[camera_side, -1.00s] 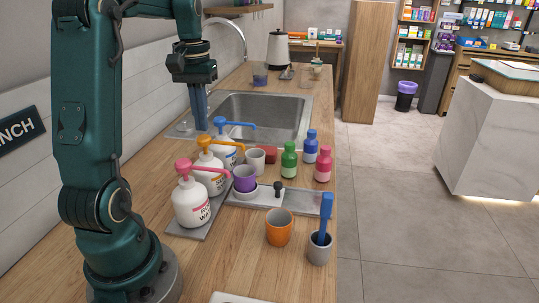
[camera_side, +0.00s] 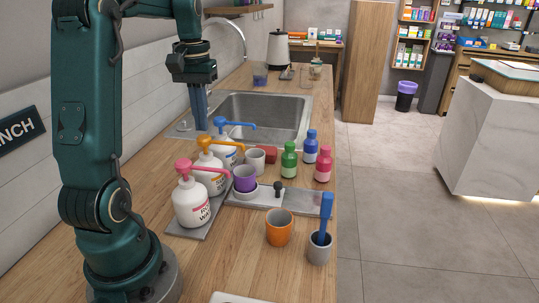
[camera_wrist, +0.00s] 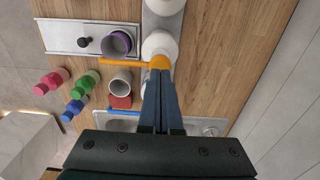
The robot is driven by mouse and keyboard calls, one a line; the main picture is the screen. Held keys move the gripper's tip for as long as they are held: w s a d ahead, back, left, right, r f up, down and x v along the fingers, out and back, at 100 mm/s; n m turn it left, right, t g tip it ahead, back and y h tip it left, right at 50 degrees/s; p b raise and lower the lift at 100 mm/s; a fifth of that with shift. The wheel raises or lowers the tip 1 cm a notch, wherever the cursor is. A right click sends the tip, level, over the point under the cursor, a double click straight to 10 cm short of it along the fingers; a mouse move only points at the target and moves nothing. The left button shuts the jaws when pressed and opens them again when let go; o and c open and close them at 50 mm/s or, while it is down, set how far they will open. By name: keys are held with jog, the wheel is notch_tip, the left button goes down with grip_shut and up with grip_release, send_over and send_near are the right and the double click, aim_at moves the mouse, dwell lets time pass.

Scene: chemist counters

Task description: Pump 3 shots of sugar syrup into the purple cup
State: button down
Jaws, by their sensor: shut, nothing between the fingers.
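Three white pump bottles stand in a row: pink pump (camera_side: 190,205) nearest, orange pump (camera_side: 207,143), and blue pump (camera_side: 224,124) farthest. The pink bottle's label is partly legible; I cannot read which holds sugar syrup. The purple cup (camera_side: 245,180) stands upright on a white round base, near the nozzle ends; it also shows in the wrist view (camera_wrist: 117,43). My gripper (camera_side: 201,128) points down, fingers together and empty, just above the orange pump head. In the wrist view, the fingertips (camera_wrist: 160,74) reach the orange head (camera_wrist: 160,62); I cannot tell whether they touch.
A grey-white cup (camera_side: 256,160), a red block (camera_side: 268,154) and green (camera_side: 289,160), blue (camera_side: 310,147) and pink (camera_side: 323,164) bottles stand nearby. An orange cup (camera_side: 278,228) and a grey cup (camera_side: 319,249) holding a blue tool are in front. A sink (camera_side: 262,112) lies behind.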

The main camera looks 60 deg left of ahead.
jog(key=shift+f, duration=0.15)
dwell(0.5)
jog(key=shift+f, duration=1.35)
jog(key=shift+r, duration=1.5)
jog(key=shift+f, duration=0.1)
jog(key=shift+f, duration=1.4)
jog(key=shift+r, duration=1.5)
